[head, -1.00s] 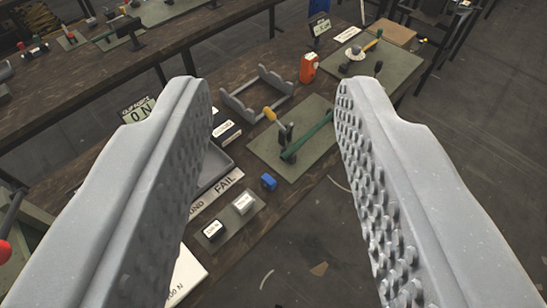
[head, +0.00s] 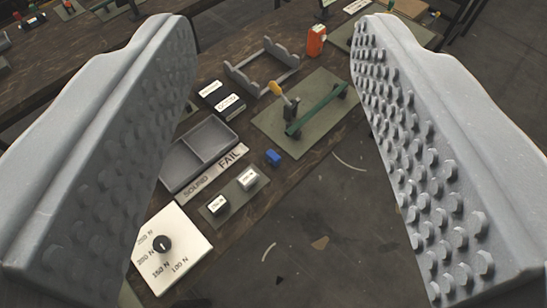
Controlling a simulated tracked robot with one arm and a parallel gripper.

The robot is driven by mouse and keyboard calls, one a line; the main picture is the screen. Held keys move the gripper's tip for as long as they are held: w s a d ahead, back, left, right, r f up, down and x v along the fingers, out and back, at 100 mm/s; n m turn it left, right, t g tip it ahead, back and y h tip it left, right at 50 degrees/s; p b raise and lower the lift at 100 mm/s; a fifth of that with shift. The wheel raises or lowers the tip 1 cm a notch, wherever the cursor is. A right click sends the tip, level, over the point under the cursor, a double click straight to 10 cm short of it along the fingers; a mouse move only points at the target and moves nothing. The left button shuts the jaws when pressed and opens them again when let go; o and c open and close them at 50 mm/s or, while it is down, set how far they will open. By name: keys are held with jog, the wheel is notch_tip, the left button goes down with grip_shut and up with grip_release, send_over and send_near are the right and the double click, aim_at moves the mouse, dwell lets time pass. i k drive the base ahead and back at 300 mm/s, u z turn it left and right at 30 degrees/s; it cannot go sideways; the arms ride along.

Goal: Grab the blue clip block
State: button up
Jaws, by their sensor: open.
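The blue clip block (head: 273,157) is a small blue piece lying on the dark wooden bench, near its right edge. It lies between the labelled tray and the green press plate. My gripper (head: 278,25) is open and empty; its two grey studded jaws stand wide apart on the left and right of the picture. The block shows in the gap between the jaws, well beyond them and not touched.
A two-part grey tray (head: 200,118) with a SOUND/FAIL label lies left of the block. A press (head: 316,108) on a green plate stands behind it. Two small labelled blocks sit on a plate (head: 255,184) in front, near a white dial panel (head: 196,244). Open floor lies right.

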aim_at(275, 159)
jog(key=z, duration=0.9)
jog(key=k, duration=1.1)
jog(key=z, duration=1.2)
jog(key=i, duration=1.4)
jog(key=u, duration=1.2)
jog(key=i, duration=0.95)
jog(key=u, duration=0.75)
